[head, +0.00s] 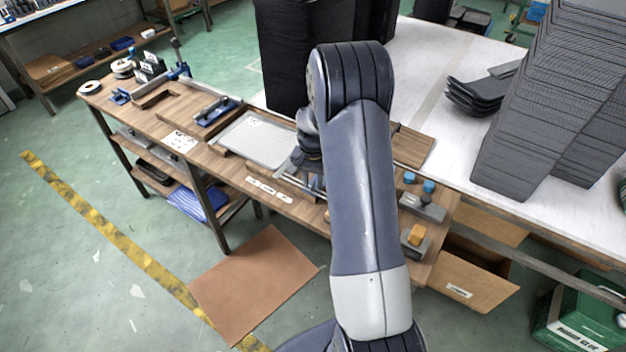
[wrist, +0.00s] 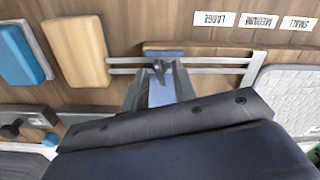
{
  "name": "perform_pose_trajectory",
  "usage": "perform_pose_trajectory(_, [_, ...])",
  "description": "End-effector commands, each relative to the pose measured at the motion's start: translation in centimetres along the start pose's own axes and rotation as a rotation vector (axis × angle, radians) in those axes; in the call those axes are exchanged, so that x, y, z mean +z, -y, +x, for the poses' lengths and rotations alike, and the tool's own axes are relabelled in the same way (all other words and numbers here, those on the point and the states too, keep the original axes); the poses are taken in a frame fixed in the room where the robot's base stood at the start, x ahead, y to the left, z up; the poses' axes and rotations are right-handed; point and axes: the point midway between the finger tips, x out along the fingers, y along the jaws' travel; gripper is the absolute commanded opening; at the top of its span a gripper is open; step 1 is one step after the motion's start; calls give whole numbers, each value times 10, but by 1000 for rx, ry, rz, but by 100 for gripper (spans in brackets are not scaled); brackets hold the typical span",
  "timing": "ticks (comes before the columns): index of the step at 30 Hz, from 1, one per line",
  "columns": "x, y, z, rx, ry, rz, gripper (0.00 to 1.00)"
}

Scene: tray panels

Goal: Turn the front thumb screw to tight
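In the wrist view, my gripper (wrist: 160,76) points down at two silver rails at the bench front, one finger on each side of a blue piece (wrist: 161,94). A small dark winged part (wrist: 160,67), which looks like a thumb screw, shows between the fingertips at the rails. A gap shows between the fingers, but I cannot tell whether the tips touch the dark part. Its turned angle is not readable. In the head view, my own arm hides the gripper tips and the screw; only the silver rails (head: 312,182) show beside it.
A light grey tray panel (head: 256,140) lies on the wooden bench left of my arm. A wooden block (wrist: 76,52) and a blue block (wrist: 22,56) stand beside the rails. SMALL, MEDIUM and LARGE labels (wrist: 258,20) line the bench edge. Dark tray stacks (head: 548,110) stand behind.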

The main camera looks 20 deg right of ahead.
Motion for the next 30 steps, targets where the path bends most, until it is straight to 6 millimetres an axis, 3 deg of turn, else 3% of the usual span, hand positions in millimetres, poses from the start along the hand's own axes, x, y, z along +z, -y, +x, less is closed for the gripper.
perform_pose_trajectory(2, [0,0,0,0,0,0,25])
perform_pose_trajectory(11, [0,0,0,0,0,0,0])
perform_pose_trajectory(22, [0,0,1,-1,-1,24,0])
perform_pose_trajectory(30, [0,0,2,-1,-1,226,0])
